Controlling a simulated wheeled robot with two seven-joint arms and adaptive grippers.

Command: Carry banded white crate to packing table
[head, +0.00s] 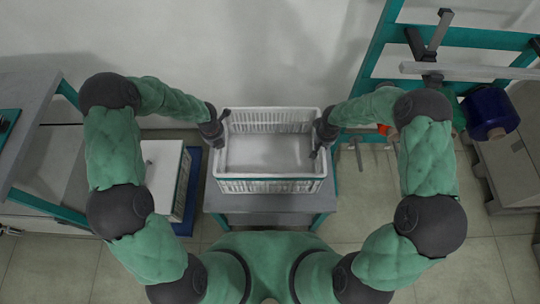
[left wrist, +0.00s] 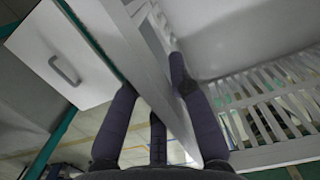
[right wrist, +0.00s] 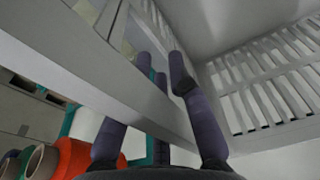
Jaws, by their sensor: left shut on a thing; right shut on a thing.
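The white slatted crate (head: 245,187) is upright and looks empty inside, with dark and greenish band marks on its near wall in the head view. My left gripper (head: 223,117) is shut on the crate's left rim, which runs between its fingers in the left wrist view (left wrist: 150,78). My right gripper (head: 317,148) is shut on the right rim, seen between the fingers in the right wrist view (right wrist: 158,75). A grey-topped table (head: 265,220) with teal legs is below the crate. I cannot tell whether the crate touches it.
A white drawer unit (head: 162,175) stands left of the table, with a grey bench (head: 25,110) farther left. A teal rack (head: 480,38) stands at the right, with a blue spool (head: 490,112) beside it. A wall is close behind. Tiled floor is open at the front right.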

